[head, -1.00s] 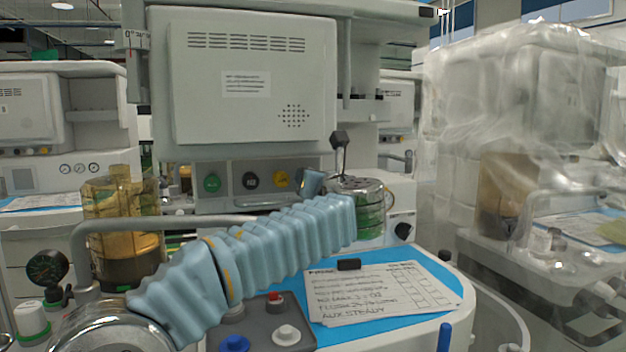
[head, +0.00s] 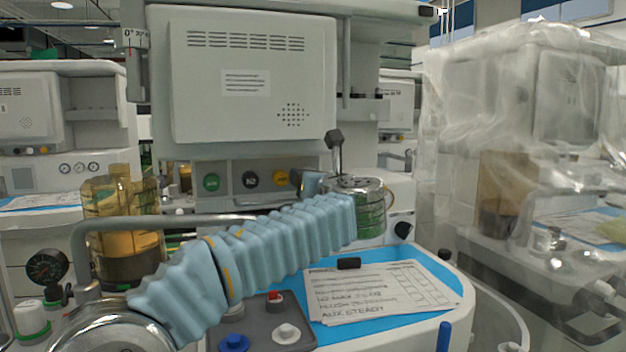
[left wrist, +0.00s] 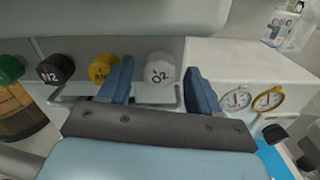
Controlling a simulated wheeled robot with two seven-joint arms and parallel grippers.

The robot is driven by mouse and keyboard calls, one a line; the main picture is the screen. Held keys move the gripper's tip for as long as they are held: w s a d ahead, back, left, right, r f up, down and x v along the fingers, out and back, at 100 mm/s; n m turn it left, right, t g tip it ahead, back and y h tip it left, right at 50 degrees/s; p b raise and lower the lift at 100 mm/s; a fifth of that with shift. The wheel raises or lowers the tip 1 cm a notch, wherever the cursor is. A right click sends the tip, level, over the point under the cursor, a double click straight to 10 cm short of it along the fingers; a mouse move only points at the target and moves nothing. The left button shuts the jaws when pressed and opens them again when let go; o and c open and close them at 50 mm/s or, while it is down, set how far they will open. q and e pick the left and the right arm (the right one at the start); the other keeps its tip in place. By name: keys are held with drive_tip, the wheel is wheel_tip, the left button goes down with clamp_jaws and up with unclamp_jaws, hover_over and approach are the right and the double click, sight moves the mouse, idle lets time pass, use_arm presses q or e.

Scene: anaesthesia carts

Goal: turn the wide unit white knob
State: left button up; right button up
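The white knob marked O2 (left wrist: 160,70) is on the wide cart's front panel, at the right end of the knob row in the left wrist view. My left gripper (left wrist: 158,74) is open, with one blue finger on each side of the knob. I cannot tell whether either finger touches it. In the head view my left arm, in a light blue ribbed sleeve, reaches across to the panel (head: 225,182). The gripper (head: 309,184) shows only partly there, and the white knob is hidden. My right gripper is not in view.
Green (head: 211,183), black (head: 250,180) and yellow (head: 281,177) knobs sit left of the gripper. A green-banded canister (head: 370,215) stands close on its right. Below are a grey rail (head: 165,222) and papers (head: 380,292) on the worktop. A plastic-covered cart (head: 520,130) stands at right.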

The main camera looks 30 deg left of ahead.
use_arm(q)
drive_tip(key=v, duration=1.3)
drive_tip(key=shift+s+d+b, duration=0.25)
drive_tip(key=shift+d+b, duration=0.1)
drive_tip(key=shift+b, duration=0.1)
